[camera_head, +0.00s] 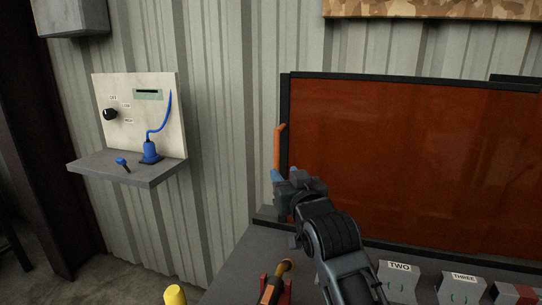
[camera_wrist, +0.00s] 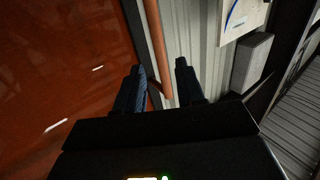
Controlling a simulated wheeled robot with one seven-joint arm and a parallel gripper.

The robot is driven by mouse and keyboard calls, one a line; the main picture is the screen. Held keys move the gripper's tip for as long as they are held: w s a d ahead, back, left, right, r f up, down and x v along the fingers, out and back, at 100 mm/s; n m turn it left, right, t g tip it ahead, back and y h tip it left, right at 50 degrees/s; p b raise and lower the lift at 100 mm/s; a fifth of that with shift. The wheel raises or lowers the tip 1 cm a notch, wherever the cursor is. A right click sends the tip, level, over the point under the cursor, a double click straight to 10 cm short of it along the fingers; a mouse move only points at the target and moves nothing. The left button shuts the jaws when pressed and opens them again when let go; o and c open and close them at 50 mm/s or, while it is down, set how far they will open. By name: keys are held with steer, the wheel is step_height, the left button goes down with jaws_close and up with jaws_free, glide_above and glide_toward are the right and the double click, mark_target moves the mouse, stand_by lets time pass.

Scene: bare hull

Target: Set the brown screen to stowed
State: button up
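The brown screen (camera_head: 415,165) is a large, translucent red-brown panel in a dark frame, standing upright at the back of the grey bench. An orange bar handle (camera_head: 278,146) runs up its left edge. The screen fills the left of the wrist view (camera_wrist: 65,70). My gripper (camera_head: 284,178) is at the lower end of the handle, hiding part of it.
A wall shelf (camera_head: 125,168) with a white panel, knob and blue-corded plug is at the left. Grey blocks labelled TWO (camera_head: 399,280) and THREE (camera_head: 460,289) stand before the screen. A torch-like tool (camera_head: 272,288) and a yellow cylinder (camera_head: 175,296) are at the front.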

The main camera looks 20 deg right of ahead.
mark_target(277, 165)
steer(key=w, duration=0.3)
steer(key=w+p, duration=0.1)
steer(key=w, duration=0.3)
steer(key=shift+w+d, duration=0.2)
steer(key=shift+w, duration=0.1)
steer(key=shift+c, duration=0.5)
jaws_close()
